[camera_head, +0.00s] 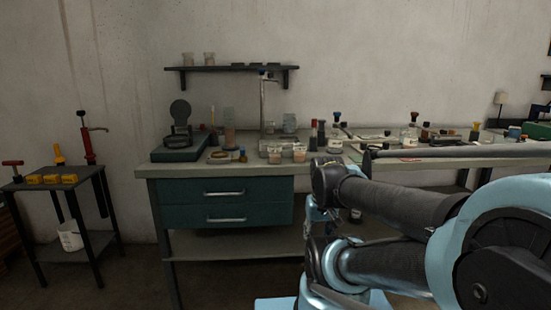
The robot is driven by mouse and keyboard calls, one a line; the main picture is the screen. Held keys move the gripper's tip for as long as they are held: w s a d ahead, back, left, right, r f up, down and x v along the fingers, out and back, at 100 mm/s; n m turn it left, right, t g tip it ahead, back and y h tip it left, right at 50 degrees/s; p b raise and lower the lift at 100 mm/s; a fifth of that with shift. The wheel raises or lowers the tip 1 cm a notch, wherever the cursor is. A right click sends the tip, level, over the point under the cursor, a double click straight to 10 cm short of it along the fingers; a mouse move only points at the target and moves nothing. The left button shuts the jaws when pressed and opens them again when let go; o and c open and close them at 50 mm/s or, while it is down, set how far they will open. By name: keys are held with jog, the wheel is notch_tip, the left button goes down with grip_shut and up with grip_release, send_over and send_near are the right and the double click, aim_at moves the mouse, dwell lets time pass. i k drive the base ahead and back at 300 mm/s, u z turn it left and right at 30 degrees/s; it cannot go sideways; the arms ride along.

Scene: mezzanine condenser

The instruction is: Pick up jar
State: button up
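Several jars stand on the workbench, and I cannot tell which one the task means. Two small jars with pinkish-brown contents, a left one (275,154) and a right one (299,153), stand near the front edge of the worktop. A clear glass jar (290,123) stands behind them. A pale jar with a dark lid (409,138) stands further right. My folded arm fills the lower right, apart from these jars in the picture. My gripper cannot be made out.
The workbench (160,171) has teal drawers (222,204) and holds a dark instrument (180,140), a stand and small bottles. The wall shelf (232,69) hangs above. A dark side table (27,186) with yellow blocks stands left. Floor between the tables looks clear.

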aim_at(274, 150)
jog(key=z, duration=0.05)
jog(key=k, duration=0.5)
jog(key=z, duration=1.85)
jog(key=i, duration=0.7)
jog(key=u, duration=1.95)
